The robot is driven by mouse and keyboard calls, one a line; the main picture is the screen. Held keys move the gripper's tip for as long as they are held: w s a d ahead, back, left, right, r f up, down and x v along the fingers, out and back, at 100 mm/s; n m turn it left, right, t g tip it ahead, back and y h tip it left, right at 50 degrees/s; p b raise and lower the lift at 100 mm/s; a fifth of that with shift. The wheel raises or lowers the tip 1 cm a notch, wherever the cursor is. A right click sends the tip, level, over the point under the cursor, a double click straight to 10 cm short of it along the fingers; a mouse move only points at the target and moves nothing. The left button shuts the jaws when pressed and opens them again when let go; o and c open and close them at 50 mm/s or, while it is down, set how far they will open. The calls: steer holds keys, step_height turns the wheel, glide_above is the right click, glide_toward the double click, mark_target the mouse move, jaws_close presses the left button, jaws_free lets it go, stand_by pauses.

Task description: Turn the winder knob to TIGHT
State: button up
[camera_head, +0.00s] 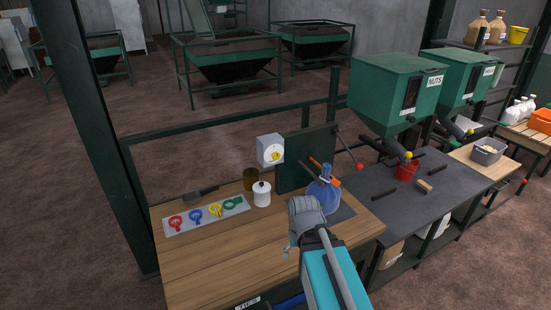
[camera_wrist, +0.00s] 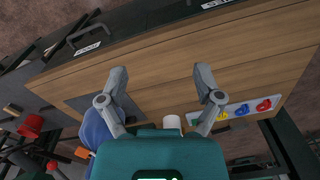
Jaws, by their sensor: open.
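A white box (camera_head: 270,149) stands upright at the back edge of the wooden bench, left of a dark green panel. On its front is a round yellow knob (camera_head: 277,156), which looks like the winder knob. Its markings and setting are too small to read. My gripper (camera_head: 297,232) is above the bench, in front of and to the right of the box, well apart from it. In the wrist view my gripper (camera_wrist: 161,78) has its two fingers spread with nothing between them, over bare wood. The knob does not show in the wrist view.
A white lidded jar (camera_head: 262,194), a brown jar (camera_head: 250,179) and a tray of coloured tags (camera_head: 206,214) stand left. A red-tipped lever (camera_head: 359,166) sticks out right. The bench front is clear.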

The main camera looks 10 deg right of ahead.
steer(key=w+a+f+n+t+y+b, duration=0.2)
steer(key=w+a+n+t+y+b, duration=0.15)
steer(key=w, duration=0.55)
steer(key=n+t+y+b, duration=0.25)
steer(key=t+b, duration=0.65)
steer(key=t, duration=0.5)
glide_toward(277, 157)
steer(key=s, duration=0.3)
steer(key=shift+s+d+r+n+g+h, duration=0.25)
steer(key=shift+d+r+n+h, duration=0.15)
steer(key=shift+w, duration=0.1)
steer(key=x, duration=1.3)
steer(key=shift+w+a, duration=0.1)
steer(key=shift+w, duration=0.15)
